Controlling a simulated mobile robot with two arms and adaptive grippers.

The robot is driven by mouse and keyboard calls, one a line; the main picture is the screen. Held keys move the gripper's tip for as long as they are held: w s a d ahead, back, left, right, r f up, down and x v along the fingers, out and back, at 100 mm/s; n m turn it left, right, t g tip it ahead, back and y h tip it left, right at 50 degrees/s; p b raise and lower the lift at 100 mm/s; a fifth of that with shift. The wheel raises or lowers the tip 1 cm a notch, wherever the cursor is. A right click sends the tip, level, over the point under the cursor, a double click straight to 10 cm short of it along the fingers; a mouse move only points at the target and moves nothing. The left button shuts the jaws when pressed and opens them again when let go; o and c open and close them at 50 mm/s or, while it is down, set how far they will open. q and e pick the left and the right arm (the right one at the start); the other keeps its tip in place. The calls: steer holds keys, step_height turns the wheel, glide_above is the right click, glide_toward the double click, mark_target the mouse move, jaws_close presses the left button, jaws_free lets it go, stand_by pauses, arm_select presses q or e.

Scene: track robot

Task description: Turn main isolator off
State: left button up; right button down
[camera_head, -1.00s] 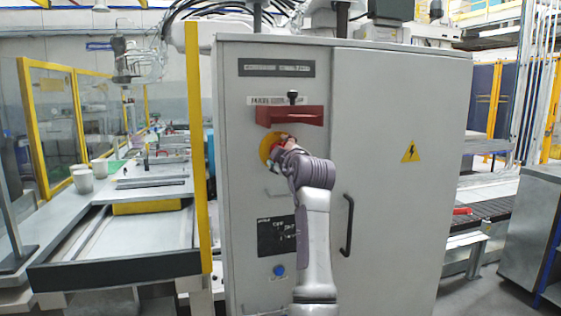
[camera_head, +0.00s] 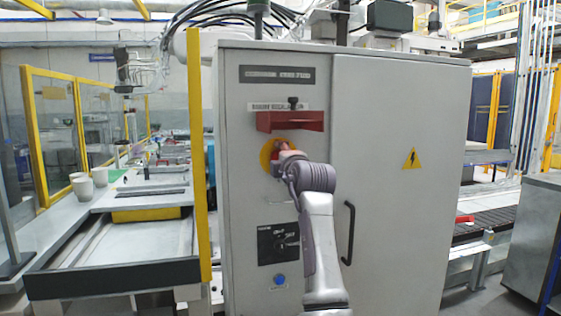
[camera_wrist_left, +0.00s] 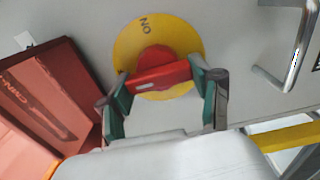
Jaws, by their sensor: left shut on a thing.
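The main isolator is a red rotary handle (camera_wrist_left: 160,76) on a round yellow plate (camera_wrist_left: 190,38), on the front of a grey cabinet. The plate carries the letters "ON", upside down in the left wrist view. My left gripper (camera_wrist_left: 163,92) is shut on the red handle, one finger at each end of its bar. In the head view the yellow plate (camera_head: 266,154) shows beside my left gripper (camera_head: 283,153), which hides much of the handle. My right gripper is not in view.
A red shelf-like bracket (camera_head: 290,122) juts out just above the isolator. Below are a black panel (camera_head: 270,244), a blue button (camera_head: 280,280) and the black door handle (camera_head: 348,233). A yellow post (camera_head: 200,160) stands left of the cabinet.

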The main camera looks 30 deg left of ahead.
arm_select(q)
steer(key=shift+f, duration=0.1)
steer(key=o, duration=0.8)
